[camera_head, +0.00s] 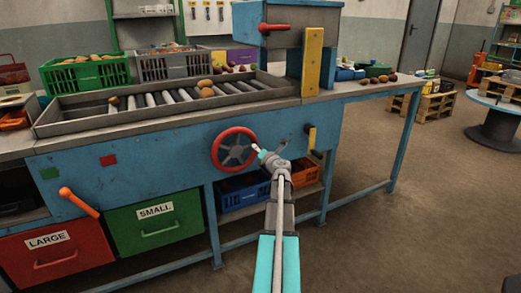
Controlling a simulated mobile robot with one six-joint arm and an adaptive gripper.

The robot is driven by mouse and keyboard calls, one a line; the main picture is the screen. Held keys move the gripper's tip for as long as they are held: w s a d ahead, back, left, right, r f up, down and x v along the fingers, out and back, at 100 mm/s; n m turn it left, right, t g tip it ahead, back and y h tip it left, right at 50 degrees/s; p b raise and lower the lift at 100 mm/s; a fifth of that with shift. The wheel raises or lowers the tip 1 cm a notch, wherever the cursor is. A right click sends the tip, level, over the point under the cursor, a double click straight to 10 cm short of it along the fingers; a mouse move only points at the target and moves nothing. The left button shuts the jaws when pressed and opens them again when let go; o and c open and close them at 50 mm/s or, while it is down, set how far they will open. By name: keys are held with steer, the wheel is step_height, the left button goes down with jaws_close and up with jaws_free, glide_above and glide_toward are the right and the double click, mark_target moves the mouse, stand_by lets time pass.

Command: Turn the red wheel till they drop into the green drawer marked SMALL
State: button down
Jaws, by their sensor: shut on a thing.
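The red wheel (218,150) is mounted on the blue front panel of the sorting bench. My gripper (257,148) is shut on the right side of its rim.
A red drawer marked LARGE (50,257) is left of the green one. An orange lever (79,202) and a yellow-black handle (310,136) stick out of the panel. Blue (242,195) and orange crates sit on the lower shelf.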

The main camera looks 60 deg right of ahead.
steer(key=shift+s+d, duration=0.15)
steer(key=shift+c, duration=2.3)
jaws_free()
steer(key=shift+o, duration=0.3)
steer(key=v, duration=1.2)
